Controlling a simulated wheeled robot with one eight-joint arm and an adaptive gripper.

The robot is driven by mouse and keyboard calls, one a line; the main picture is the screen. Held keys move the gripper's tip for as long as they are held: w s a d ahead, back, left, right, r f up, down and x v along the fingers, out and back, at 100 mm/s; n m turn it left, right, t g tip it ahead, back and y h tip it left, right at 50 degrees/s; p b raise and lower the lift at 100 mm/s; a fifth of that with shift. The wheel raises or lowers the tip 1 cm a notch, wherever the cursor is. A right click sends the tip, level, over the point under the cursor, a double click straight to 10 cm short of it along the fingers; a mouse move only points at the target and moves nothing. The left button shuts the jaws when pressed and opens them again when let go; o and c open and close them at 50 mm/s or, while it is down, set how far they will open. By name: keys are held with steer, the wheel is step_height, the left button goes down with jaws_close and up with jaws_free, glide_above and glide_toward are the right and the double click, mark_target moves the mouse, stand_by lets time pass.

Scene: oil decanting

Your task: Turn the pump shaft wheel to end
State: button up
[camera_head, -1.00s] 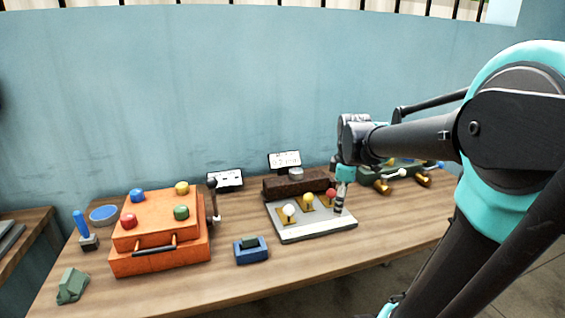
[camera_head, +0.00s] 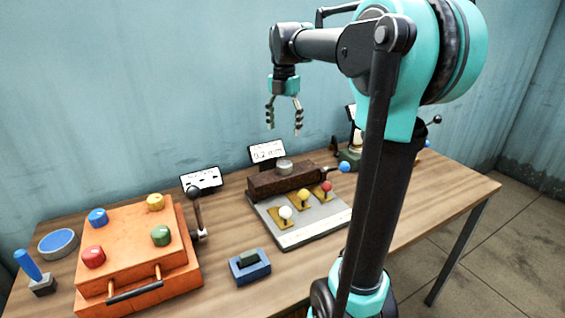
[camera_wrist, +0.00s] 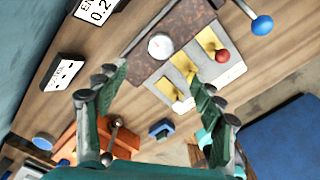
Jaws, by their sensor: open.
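My gripper (camera_head: 284,128) is open and empty, held high above the back of the table with its fingers pointing down. In the wrist view its two fingers (camera_wrist: 156,82) are spread, with nothing between them. A dark green machine (camera_head: 346,156) stands at the right part of the table, mostly hidden behind my arm. I cannot make out a pump shaft wheel for certain. A brown block with a round grey knob (camera_head: 284,166) on top stands below my gripper; the knob also shows in the wrist view (camera_wrist: 160,46). My gripper touches none of these.
A grey panel (camera_head: 300,235) carries white, yellow and red knobbed levers. A blue ball-ended lever (camera_head: 344,168) sticks out beside it. An orange box (camera_head: 140,255) with coloured knobs, a black-balled lever (camera_head: 196,210) and a small blue block (camera_head: 250,268) stand left. The table's right end (camera_head: 465,190) is clear.

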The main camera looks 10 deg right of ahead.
mark_target(284, 163)
step_height(284, 163, down, 14)
steer(key=shift+r, duration=0.15)
steer(key=shift+c, duration=0.2)
steer(key=c, duration=1.1)
